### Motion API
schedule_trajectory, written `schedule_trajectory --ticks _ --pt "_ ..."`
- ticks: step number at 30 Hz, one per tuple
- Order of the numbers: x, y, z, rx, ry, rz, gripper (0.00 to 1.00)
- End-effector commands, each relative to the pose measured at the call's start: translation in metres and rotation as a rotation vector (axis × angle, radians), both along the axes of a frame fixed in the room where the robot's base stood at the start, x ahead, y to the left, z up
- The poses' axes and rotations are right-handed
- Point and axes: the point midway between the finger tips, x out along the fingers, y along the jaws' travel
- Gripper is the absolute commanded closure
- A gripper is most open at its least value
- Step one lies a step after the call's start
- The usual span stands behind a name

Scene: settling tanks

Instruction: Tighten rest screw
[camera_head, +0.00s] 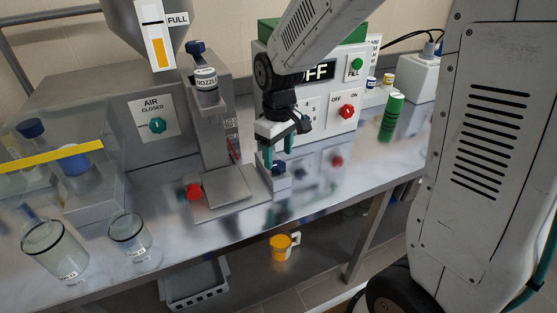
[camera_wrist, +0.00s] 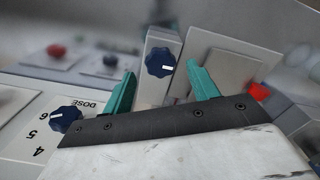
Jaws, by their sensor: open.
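A dark blue lobed knob with a white mark, which looks like the rest screw (camera_head: 279,167), sits on a small grey block (camera_head: 281,183) beside the grey plate (camera_head: 228,187). In the wrist view the knob (camera_wrist: 160,62) faces the camera on its block, between and beyond the teal fingertips. My gripper (camera_head: 277,153) is open with its fingers pointing down, just above the block. In the wrist view the gripper (camera_wrist: 160,76) has a finger to each side of the knob. No contact shows, and the exact gap to the knob is hard to tell.
A second blue knob (camera_wrist: 65,118) sits on a dose dial close to my left finger. A red knob (camera_head: 194,191) is left of the plate. A white control box (camera_head: 325,110) stands behind. Glass beakers (camera_head: 130,236) stand at the left; the bench's right front is clear.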

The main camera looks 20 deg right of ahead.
Motion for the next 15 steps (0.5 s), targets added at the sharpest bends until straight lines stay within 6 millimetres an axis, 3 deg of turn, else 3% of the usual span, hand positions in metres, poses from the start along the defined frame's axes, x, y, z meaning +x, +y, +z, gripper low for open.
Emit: schedule_trajectory --ticks 6,15 --pt "0.000 0.000 -0.025 0.000 0.001 -0.001 0.41" --pt "0.000 0.000 -0.030 -0.001 0.000 -0.002 0.41"
